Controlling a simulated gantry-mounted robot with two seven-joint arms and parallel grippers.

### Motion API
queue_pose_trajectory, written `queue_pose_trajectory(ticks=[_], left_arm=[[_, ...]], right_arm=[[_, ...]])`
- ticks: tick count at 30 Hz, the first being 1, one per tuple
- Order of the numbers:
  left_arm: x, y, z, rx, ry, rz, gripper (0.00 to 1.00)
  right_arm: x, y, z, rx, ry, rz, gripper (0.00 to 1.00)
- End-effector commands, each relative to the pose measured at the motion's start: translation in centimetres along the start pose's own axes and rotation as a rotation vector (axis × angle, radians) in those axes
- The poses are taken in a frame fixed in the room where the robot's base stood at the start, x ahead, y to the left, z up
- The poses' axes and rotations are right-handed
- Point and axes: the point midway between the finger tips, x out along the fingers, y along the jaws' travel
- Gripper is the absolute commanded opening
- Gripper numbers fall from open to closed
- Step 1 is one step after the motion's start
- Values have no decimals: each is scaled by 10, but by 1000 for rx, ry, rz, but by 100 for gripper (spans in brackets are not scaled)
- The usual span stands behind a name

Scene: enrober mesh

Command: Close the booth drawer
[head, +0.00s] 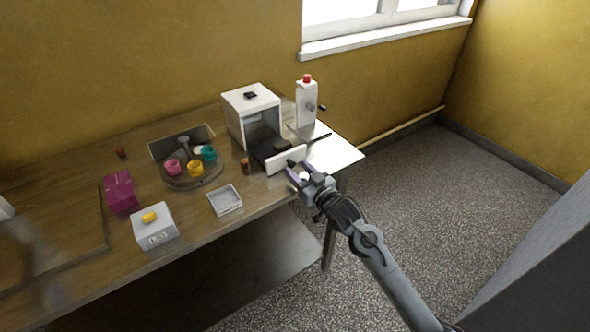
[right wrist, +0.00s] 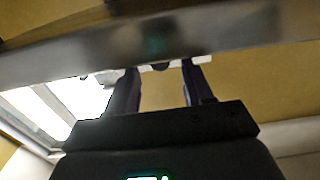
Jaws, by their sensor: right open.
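The booth (head: 240,106) is a white box with a dark knob on top, at the back right of the table in the head view. Its drawer (head: 286,159) stands pulled out toward the front, with a white front panel and a dark inside. My right gripper (head: 293,172) is open, just in front of and right of the drawer front; I cannot tell whether it touches. In the right wrist view its two fingers (right wrist: 161,82) are apart, with their tips near a blurred grey bar. My left gripper is not in view.
A white bottle with a red cap (head: 307,104) stands right of the booth. A turntable (head: 178,184) with coloured cups, a small tray (head: 225,200), a pink box (head: 120,191) and a white box with a yellow top (head: 154,229) are further left. Floor right of the table is clear.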

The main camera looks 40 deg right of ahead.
Motion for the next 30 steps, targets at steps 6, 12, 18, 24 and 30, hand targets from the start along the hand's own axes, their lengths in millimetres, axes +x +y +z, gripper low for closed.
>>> queue_pose_trajectory(ticks=[6,12,18,24,30], left_arm=[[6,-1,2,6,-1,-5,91],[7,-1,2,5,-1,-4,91],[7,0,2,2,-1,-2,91],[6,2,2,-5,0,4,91],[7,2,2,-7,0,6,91]], right_arm=[[20,0,1,1,0,-1,51],[26,0,0,0,-1,-1,51],[26,0,0,0,0,-1,51],[26,0,0,0,0,0,22],[26,0,0,0,0,0,0]])
